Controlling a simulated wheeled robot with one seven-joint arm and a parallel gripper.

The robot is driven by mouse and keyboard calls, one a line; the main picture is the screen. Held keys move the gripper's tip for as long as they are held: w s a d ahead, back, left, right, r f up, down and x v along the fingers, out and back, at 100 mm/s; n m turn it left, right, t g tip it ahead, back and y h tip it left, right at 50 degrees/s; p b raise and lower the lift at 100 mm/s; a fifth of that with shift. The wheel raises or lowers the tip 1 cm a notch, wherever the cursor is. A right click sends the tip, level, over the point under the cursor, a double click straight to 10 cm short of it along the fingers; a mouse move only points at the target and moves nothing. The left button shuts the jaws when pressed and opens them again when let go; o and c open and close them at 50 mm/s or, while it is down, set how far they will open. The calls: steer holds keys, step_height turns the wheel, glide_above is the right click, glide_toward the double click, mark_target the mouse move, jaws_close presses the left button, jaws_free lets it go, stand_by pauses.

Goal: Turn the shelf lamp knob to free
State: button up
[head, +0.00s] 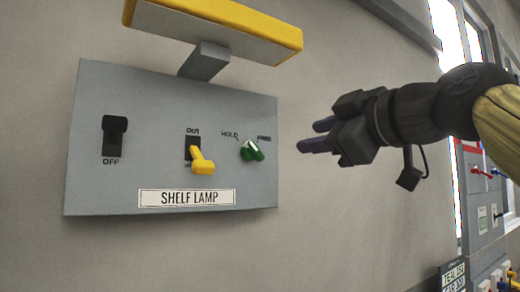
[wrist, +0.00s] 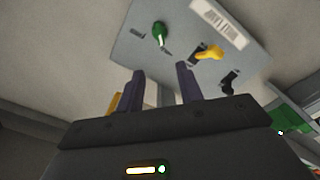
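The green knob (head: 252,150) sits at the right end of the grey shelf lamp panel (head: 110,190), with HOLD printed at its upper left and FREE at its upper right. A pale mark on the knob appears to face HOLD. The knob also shows in the wrist view (wrist: 159,33), beyond my fingers. My gripper (head: 318,134) is right of the panel, apart from the knob. In the wrist view its two dark purple fingers (wrist: 160,70) stand apart with nothing between them.
A yellow lever (head: 203,162) and a black switch (head: 114,135) at OFF share the panel. The yellow shelf lamp (head: 225,30) juts out above on a grey bracket. Another panel with switches (head: 482,175) stands at far right. The wall between knob and gripper is clear.

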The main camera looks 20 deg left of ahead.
steer(key=shift+a, duration=0.1)
steer(key=p, duration=1.1)
glide_toward(256, 149)
steer(key=a, duration=0.1)
steer(key=p+x, duration=0.6)
steer(key=shift+w+r, duration=0.2)
steer(key=shift+w, duration=0.1)
steer(key=shift+w+a+f+p, duration=0.2)
steer(key=shift+w+a+p, duration=0.25)
steer(key=shift+p, duration=0.25)
jaws_close()
